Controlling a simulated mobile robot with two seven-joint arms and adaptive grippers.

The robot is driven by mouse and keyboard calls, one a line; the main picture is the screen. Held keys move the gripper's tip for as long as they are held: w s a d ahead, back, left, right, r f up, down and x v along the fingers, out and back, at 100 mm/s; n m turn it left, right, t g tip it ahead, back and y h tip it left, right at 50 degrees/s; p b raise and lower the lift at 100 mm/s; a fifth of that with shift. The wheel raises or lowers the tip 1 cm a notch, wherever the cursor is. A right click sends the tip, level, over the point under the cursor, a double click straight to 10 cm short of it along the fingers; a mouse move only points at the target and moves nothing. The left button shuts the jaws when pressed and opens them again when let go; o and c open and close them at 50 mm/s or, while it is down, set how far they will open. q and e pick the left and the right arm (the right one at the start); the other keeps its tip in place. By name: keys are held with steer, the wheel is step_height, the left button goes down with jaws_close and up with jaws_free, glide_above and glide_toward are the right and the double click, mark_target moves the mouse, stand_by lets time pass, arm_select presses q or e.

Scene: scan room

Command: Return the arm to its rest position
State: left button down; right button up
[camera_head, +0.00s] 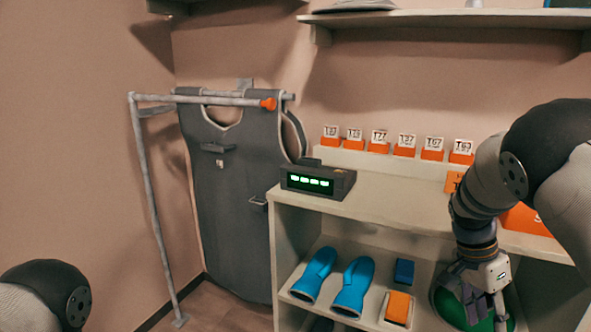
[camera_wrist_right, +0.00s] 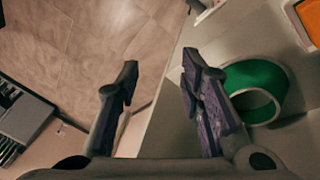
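My right arm comes in from the right in the head view. Its gripper (camera_head: 480,296) hangs pointing down at the front of the shelf unit, in front of a green round object (camera_head: 450,308). In the right wrist view the right gripper (camera_wrist_right: 160,84) has its two fingers wide apart with nothing between them. The green ring-shaped object (camera_wrist_right: 262,84) lies beside the right-hand finger, outside the gripper. Only a dark joint of my left arm shows at the lower left of the head view; its gripper is out of view.
A cream shelf unit (camera_head: 395,205) carries a black device (camera_head: 318,180) with a green display and several orange-based label blocks. Blue gloves (camera_head: 352,286) and an orange-topped box (camera_head: 398,308) lie on its lower shelf. A grey apron (camera_head: 235,190) hangs from a rail at left. Wall shelves are above.

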steer(key=s+a+f+n+y, duration=0.15)
steer(key=s+f+n, duration=0.25)
steer(key=s+f, duration=0.45)
steer(key=s+a+f+n+h, duration=0.1)
steer(key=s+a+f+n, duration=0.2)
steer(key=s+f, duration=0.5)
steer(key=s+a+f+n+y, duration=0.1)
steer(key=s+a+n, duration=0.3)
steer(key=s, duration=0.6)
steer(key=s+a+f+n+y, duration=0.1)
steer(key=s+a+n, duration=0.3)
steer(key=s, duration=0.7)
steer(key=a+y, duration=0.1)
steer(key=a, duration=0.1)
steer(key=shift+s+a+f, duration=0.25)
steer(key=shift+s+a, duration=0.05)
steer(key=shift+a, duration=0.05)
